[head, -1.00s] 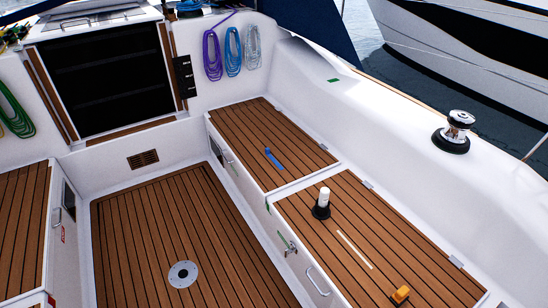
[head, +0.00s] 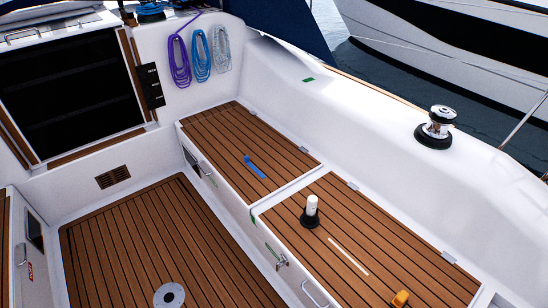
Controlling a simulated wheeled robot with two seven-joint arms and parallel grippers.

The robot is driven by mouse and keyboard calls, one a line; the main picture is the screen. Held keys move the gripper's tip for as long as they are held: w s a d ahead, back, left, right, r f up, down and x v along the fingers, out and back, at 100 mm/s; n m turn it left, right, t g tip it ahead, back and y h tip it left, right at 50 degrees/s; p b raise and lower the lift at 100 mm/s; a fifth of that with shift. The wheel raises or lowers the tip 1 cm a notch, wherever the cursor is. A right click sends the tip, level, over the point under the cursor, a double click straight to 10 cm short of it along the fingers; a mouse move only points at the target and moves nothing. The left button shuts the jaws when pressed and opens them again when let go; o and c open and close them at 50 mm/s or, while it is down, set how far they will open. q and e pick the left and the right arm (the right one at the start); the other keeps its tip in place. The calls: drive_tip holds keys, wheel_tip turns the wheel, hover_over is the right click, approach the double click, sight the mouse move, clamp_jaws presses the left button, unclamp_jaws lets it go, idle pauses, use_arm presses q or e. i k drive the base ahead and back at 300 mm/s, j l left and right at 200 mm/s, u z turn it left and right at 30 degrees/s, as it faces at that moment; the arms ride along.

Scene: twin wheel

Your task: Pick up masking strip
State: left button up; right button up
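Two thin strips lie flat on the slatted wooden bench tops at the right in the head view. A short blue strip (head: 254,167) lies on the farther bench top, near its front edge. A longer, narrow cream-white strip (head: 348,256) lies on the nearer bench top. I cannot tell from its look alone which one is the masking strip. Neither of my grippers is in view.
A white cylinder with a black base (head: 310,212) stands near the white strip. A yellow-orange object (head: 400,299) sits at the lower edge. A winch (head: 436,127) stands on the white side deck. The wooden cockpit floor (head: 150,240) is clear around a round metal plate (head: 169,296).

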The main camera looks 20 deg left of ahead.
sight(247, 159)
drive_tip(key=i+j+z, duration=0.1)
drive_tip(key=j, duration=0.35)
drive_tip(key=i+j+z, duration=0.15)
drive_tip(key=j, duration=0.3)
drive_tip(key=i+j+z, duration=0.1)
drive_tip(key=j, duration=0.35)
drive_tip(key=i+j+z, duration=0.15)
drive_tip(key=j, duration=0.35)
drive_tip(key=i+j+z, duration=0.1)
drive_tip(key=j, duration=0.35)
